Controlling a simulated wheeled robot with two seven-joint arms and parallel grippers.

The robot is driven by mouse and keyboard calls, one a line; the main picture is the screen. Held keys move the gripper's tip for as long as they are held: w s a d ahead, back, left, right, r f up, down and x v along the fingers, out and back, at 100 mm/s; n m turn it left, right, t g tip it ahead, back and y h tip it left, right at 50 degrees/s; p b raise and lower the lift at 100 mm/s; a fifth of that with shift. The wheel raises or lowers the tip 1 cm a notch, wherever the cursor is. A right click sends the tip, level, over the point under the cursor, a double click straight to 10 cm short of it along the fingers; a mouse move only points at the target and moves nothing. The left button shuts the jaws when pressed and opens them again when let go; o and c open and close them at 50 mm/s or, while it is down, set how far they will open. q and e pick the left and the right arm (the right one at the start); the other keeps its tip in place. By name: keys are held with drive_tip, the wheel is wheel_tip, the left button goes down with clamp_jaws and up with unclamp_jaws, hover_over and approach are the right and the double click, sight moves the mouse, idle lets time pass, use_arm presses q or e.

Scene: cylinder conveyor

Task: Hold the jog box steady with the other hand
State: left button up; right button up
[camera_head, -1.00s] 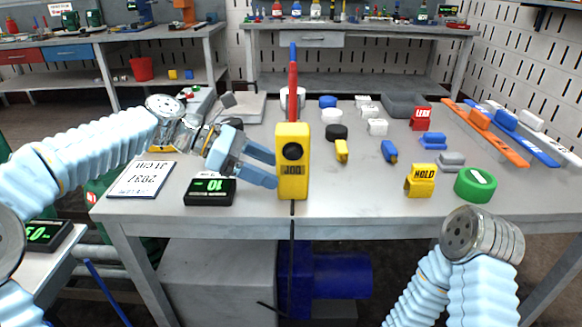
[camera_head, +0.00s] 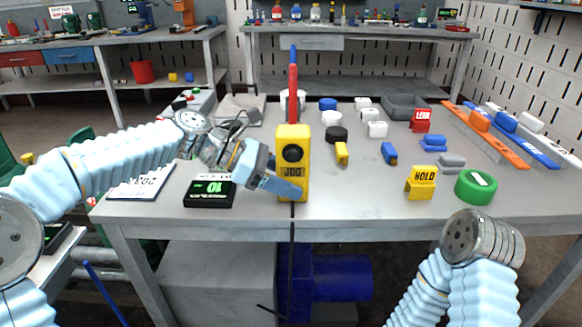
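The yellow jog box (camera_head: 293,146) stands upright at the front of the workbench, with a round black button, the letters JOG and a red and blue stem on top. My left gripper (camera_head: 283,183) is at its lower left. One light-blue finger crosses in front of the box's lower face. The other finger is partly hidden at the box's left side, so I cannot tell whether the fingers press on the box. A black cable hangs below the box over the bench edge. My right gripper is out of view; only its arm shows at lower right.
A black display (camera_head: 209,191) and a white card (camera_head: 142,182) lie left of the box. A yellow HOLD sign (camera_head: 421,183), a green cylinder (camera_head: 476,187) and a blue and yellow piece (camera_head: 389,153) stand to the right. The bench front between box and sign is clear.

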use_arm(q)
drive_tip(key=c, duration=0.5)
drive_tip(key=shift+c, duration=0.5)
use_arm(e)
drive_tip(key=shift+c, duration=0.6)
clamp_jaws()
